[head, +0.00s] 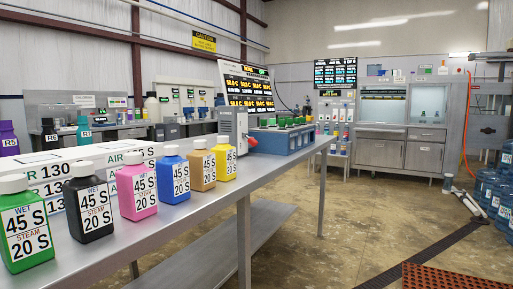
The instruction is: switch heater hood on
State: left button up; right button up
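A steel hood-like cabinet (407,157) with pale glass windows (383,107) and lower doors stands against the back wall, right of centre. Its labels are too small to read, so I cannot tell whether it is the heater hood. A grey box-shaped device (233,127) with a red round part (252,141) on its side stands on the long bench. No switch marked for a heater hood can be made out. Neither of my grippers is in view.
The long steel bench (190,215) holds several labelled jugs, including a green one (25,225), and a blue crate (285,138). Blue water bottles (500,195) crowd the right edge. Open floor (370,215) lies between, with a red-brown mat (460,277).

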aim_at(252, 141)
jog(key=i+l+u, duration=0.1)
jog(key=i+l, duration=0.2)
jog(key=i+l+u, duration=0.15)
jog(key=i+l, duration=0.15)
jog(key=i+l+u, duration=0.1)
jog(key=i+l, duration=0.2)
jog(key=i+l+u, duration=0.1)
jog(key=i+l, duration=0.15)
jog(key=l, duration=0.2)
jog(key=i+l+u, duration=0.15)
jog(key=l, duration=0.25)
jog(key=i+l+u, duration=0.1)
jog(key=i+l, duration=0.25)
jog(key=i+l+u, duration=0.1)
jog(key=i+l, duration=0.15)
jog(key=l, duration=0.25)
